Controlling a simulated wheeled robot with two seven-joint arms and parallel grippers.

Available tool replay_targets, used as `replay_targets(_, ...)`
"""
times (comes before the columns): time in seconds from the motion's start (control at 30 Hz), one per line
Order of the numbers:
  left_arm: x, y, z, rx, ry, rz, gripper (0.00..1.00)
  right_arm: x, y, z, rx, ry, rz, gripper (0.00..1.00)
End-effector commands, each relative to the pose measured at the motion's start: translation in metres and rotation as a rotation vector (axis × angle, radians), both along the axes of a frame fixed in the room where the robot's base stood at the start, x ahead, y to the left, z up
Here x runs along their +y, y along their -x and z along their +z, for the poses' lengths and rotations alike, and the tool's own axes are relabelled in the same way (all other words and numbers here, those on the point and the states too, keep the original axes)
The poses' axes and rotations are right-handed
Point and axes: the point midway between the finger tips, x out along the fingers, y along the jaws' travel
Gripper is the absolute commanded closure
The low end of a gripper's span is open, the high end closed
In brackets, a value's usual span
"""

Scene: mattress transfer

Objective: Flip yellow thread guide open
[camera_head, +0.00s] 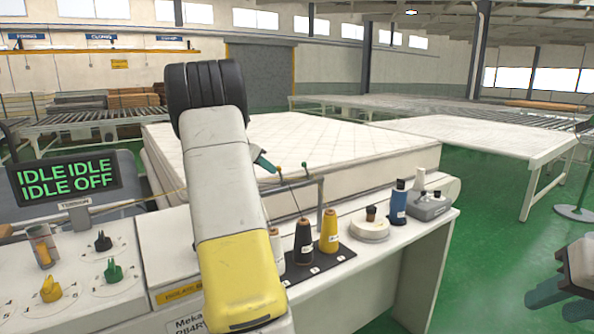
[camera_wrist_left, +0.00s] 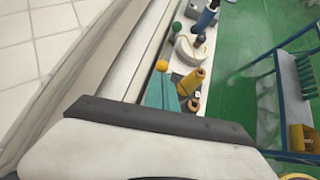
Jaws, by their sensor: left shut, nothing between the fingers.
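The yellow thread guide's round tip (camera_wrist_left: 161,66) shows in the left wrist view just beyond the fingertips of my left gripper (camera_wrist_left: 163,92). I cannot tell whether they touch. A green ball tip (camera_wrist_left: 176,27) stands farther along the machine. In the head view the left gripper (camera_head: 265,162) shows teal and shut behind my arm, beside the thin guide rods; a green tip (camera_head: 304,164) is to its right.
Black (camera_head: 303,240) and yellow (camera_head: 329,231) thread spools stand below the guides, with a blue spool (camera_head: 398,202) farther right. A display (camera_head: 66,178) reads IDLE and OFF above coloured knobs. A mattress (camera_head: 330,145) lies behind.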

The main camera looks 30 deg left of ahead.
Motion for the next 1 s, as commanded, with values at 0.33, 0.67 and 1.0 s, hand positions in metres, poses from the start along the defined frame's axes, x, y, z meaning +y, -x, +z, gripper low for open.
replay_targets(0.33, -0.013, -0.024, 0.014, 0.270, -0.146, -0.006, 1.00, 0.000, 0.000, 0.000, 0.000, 0.000, 0.000, 0.64)
replay_targets(0.67, -0.021, -0.041, 0.018, 0.411, -0.213, 0.000, 1.00, 0.000, 0.000, 0.000, 0.000, 0.000, 0.000, 0.64)
replay_targets(1.0, -0.026, -0.050, 0.019, 0.410, -0.211, -0.001, 1.00, 0.000, 0.000, 0.000, 0.000, 0.000, 0.000, 0.64)
